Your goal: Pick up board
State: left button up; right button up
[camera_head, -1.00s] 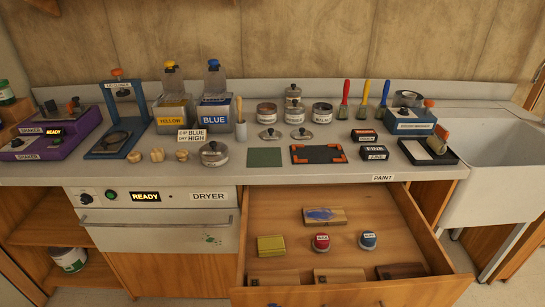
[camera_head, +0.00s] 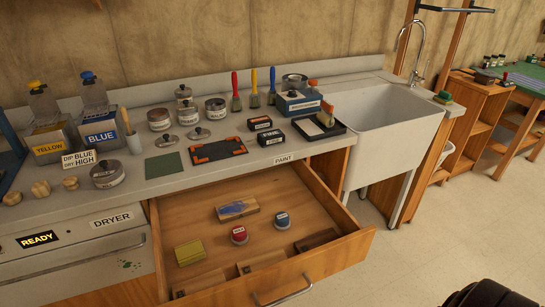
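Several wooden blocks or boards lie in the open drawer (camera_head: 178,222). One light board with a blue paint smear (camera_head: 237,209) lies flat toward the back of the drawer. Along the drawer's front lie a dark brown board (camera_head: 316,240), a mid-brown board (camera_head: 262,262) and another brown board (camera_head: 198,284), partly hidden by the drawer front. I cannot tell which one the task means.
The counter holds a green mat (camera_head: 163,167), a black orange-cornered frame (camera_head: 218,150) and paint jars. A sink (camera_head: 392,125) stands right; floor beyond is clear.

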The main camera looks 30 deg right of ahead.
aim_at(254, 263)
jog(key=k+l+z, duration=0.1)
jog(key=z, duration=0.3)
jog(key=l+z, duration=0.25)
jog(key=z, duration=0.15)
jog(key=j, duration=0.4)
jog(key=i+j, duration=0.15)
jog(key=j, duration=0.2)
